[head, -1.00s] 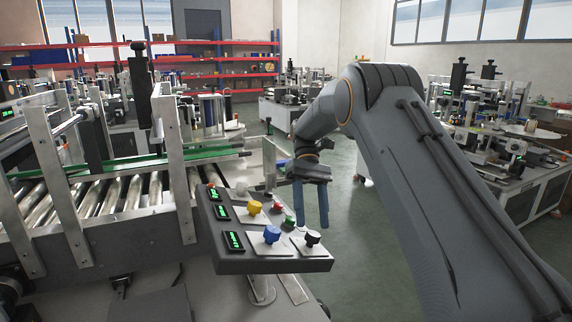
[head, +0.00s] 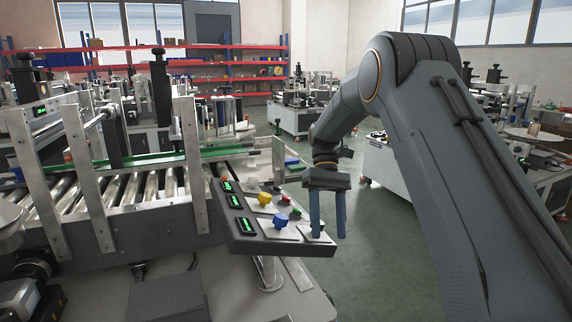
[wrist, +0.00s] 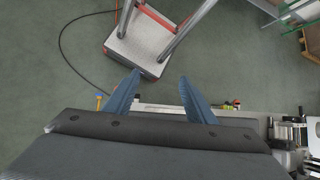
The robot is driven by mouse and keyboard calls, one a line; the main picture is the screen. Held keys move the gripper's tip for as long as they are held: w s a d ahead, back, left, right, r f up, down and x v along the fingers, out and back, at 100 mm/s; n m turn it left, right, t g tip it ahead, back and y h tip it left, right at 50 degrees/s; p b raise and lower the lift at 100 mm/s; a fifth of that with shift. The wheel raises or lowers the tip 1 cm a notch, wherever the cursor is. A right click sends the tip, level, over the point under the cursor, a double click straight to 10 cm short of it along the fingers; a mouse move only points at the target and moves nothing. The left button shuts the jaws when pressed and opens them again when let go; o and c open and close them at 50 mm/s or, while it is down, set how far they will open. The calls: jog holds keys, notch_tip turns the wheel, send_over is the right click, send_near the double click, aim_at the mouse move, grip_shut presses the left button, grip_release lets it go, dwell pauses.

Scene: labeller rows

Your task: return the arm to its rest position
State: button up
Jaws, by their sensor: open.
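My gripper (head: 328,226) hangs from my raised, bent arm at the right of the head view, with its blue fingers pointing down. It is open and nothing shows between the fingers. In the head view the fingers overlap the right end of the dark control panel and partly hide the black knob there; I cannot tell the gap in depth. In the wrist view the two blue fingers (wrist: 158,98) are spread apart over the green floor.
The control panel (head: 243,246) carries a yellow knob (head: 265,199), a blue knob (head: 281,220) and green displays. A roller conveyor (head: 150,190) lies left. Other labelling machines (head: 302,110) and red shelves (head: 240,62) stand behind. Green floor (head: 375,240) is open beside the panel.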

jog(key=s+d+f+m+t, duration=0.2)
jog(key=s+d+f+t, duration=0.1)
jog(key=s, duration=0.8)
jog(key=s+d+f+m+t, duration=0.3)
jog(key=s+d+t, duration=0.2)
jog(key=s, duration=0.6)
jog(key=shift+s+d, duration=0.3)
jog(key=shift+s, duration=0.05)
